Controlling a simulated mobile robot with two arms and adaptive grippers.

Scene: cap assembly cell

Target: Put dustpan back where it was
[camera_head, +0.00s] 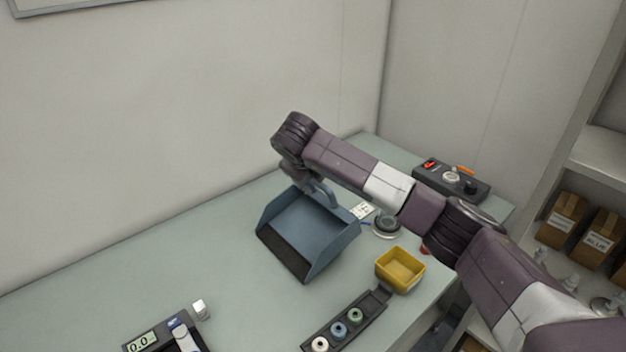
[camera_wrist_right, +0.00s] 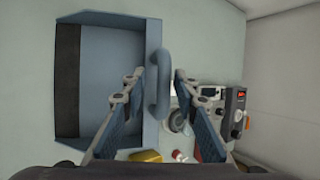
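The blue-grey dustpan (camera_head: 309,231) sits on the table toward the back wall, its dark front lip toward the lower left and its handle (camera_head: 325,194) at the back right. My right gripper (camera_head: 316,187) is over the handle, partly hidden behind my own wrist. In the right wrist view the dustpan (camera_wrist_right: 105,70) fills the left side. There my right gripper (camera_wrist_right: 161,78) is open, one finger on each side of the handle (camera_wrist_right: 158,90), with a narrow gap showing. My left gripper is not in view.
A yellow bin (camera_head: 401,270) and a dark rack with several spools (camera_head: 339,329) stand at the front right. A control box (camera_head: 451,181) is at the back right corner. A scale (camera_head: 163,338) and a small white bottle (camera_head: 201,309) are at the front. The table's left is clear.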

